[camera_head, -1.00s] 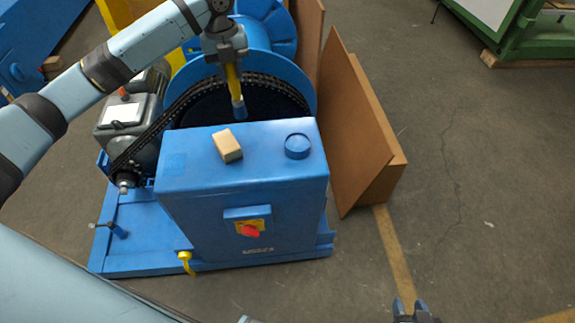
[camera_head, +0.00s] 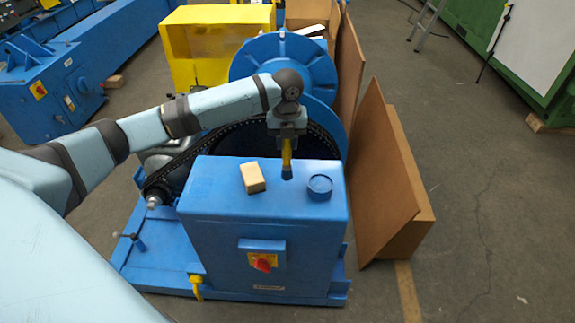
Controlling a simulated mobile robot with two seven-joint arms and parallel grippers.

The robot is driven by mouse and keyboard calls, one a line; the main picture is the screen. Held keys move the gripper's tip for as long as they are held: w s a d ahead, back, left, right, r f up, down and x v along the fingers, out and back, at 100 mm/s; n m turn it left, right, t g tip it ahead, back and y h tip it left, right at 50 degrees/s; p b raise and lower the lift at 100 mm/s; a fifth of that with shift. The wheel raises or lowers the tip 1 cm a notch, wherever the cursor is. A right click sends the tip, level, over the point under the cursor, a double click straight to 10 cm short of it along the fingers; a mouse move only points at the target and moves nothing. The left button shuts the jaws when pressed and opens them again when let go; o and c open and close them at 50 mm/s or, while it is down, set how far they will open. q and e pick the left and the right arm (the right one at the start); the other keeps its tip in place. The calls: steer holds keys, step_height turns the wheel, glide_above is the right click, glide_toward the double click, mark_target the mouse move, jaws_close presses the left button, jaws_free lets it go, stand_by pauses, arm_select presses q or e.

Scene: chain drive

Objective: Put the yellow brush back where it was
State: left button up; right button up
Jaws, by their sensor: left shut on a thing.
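The yellow brush (camera_head: 287,153) hangs upright, bristles down, in my left gripper (camera_head: 287,136). The gripper is shut on its handle. The brush's dark bluish bristle end is just above or behind the far edge of the blue cabinet top (camera_head: 225,205); whether it touches cannot be told. It is between a tan block (camera_head: 252,177) and a round blue cup-like piece (camera_head: 320,187) on that top. My right gripper is not in view.
The chain (camera_head: 190,152) and large wheel stand close behind the cabinet. Brown boards (camera_head: 385,180) lean at the right. A red knob (camera_head: 263,265) is on the cabinet front. The floor at the right is open.

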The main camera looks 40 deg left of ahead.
mark_target(287, 166)
arm_select(q)
step_height(287, 166, down, 9)
steer(key=shift+r+p, duration=0.1)
steer(key=shift+p, duration=0.2)
steer(key=o, duration=0.9)
steer(key=shift+o, duration=0.2)
